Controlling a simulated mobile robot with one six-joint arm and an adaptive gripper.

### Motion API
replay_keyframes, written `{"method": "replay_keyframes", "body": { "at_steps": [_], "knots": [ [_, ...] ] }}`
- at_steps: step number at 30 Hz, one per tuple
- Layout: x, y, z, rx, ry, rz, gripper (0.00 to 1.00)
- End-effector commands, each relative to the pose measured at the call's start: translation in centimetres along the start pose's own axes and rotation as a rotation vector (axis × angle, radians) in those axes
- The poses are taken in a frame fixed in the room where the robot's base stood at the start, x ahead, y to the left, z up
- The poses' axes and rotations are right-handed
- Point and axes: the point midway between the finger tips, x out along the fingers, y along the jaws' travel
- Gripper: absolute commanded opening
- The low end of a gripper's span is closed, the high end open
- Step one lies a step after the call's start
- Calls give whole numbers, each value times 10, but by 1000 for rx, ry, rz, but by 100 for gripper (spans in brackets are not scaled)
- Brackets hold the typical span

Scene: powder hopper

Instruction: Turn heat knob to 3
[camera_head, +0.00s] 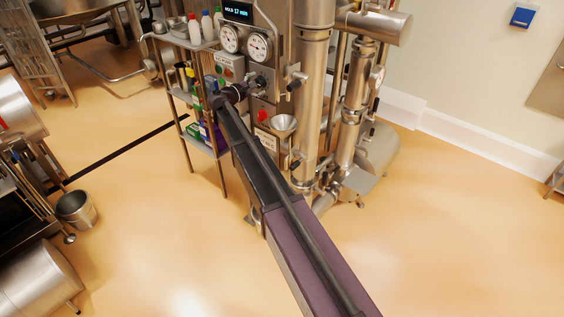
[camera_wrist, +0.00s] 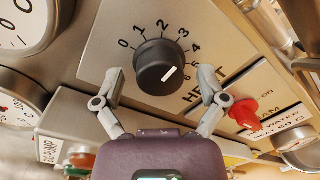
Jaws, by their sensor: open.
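The heat knob (camera_wrist: 160,66) is a round dark knob with a white mark on its face, on a metal panel in the wrist view. A printed scale from 0 to 6 (camera_wrist: 160,25) arcs over it. The white mark slants up and right; I cannot tell exactly which number it points to. My gripper (camera_wrist: 160,84) is open, with one finger on each side of the knob and a visible gap at both sides. In the head view my gripper (camera_head: 240,91) is at the panel front, where dark shapes merge.
A red knob (camera_wrist: 244,112) sits close to the right finger. Round gauges (camera_wrist: 25,25) are at the left, also seen on the panel in the head view (camera_head: 229,39). A shelf with bottles (camera_head: 194,29) stands left of the panel. Steel pipes (camera_head: 313,100) stand right of it.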

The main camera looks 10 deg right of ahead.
Motion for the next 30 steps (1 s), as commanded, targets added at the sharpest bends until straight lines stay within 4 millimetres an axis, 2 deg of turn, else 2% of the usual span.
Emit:
{"method": "replay_keyframes", "body": {
  "at_steps": [29,30],
  "knots": [
    [0,-1,-1,-657,-29,9,92],
    [-8,-1,0,-655,-28,10,92]
  ]
}}
